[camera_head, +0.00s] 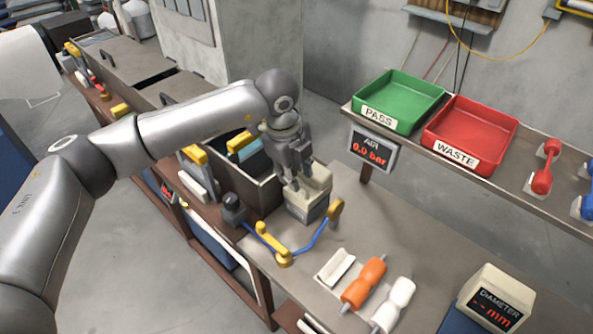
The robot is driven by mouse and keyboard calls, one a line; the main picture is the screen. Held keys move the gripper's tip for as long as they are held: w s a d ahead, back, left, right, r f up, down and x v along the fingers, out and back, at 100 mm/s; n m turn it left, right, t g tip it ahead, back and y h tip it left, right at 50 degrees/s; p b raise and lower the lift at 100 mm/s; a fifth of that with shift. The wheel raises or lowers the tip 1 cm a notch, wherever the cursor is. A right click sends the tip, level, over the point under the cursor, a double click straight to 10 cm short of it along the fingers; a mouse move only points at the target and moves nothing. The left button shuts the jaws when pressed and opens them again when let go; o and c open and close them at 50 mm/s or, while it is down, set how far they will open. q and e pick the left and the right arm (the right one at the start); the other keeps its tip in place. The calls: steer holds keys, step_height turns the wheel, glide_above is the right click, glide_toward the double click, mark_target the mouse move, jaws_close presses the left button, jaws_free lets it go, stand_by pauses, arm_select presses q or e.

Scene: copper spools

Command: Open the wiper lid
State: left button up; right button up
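A beige box (308,207), which looks like the wiper, stands on the bench near the middle of the view. My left gripper (302,182) points down over the top of this box, with its fingertips at or just above it. The gripper covers part of the box top, so I cannot tell whether the fingers touch or hold the lid, or how the lid sits. My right gripper is out of view.
A dark open bin (249,193) stands left of the box. A blue bent rod with yellow parts (285,259) lies in front. Orange (364,283) and white (394,303) spools sit nearer. Green (400,100) and red (470,134) trays stand on the right shelf.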

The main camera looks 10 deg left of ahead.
arm_select(q)
steer(key=shift+w+d+f, duration=0.15)
steer(key=shift+f, duration=0.8)
steer(key=shift+c, duration=0.2)
jaws_close()
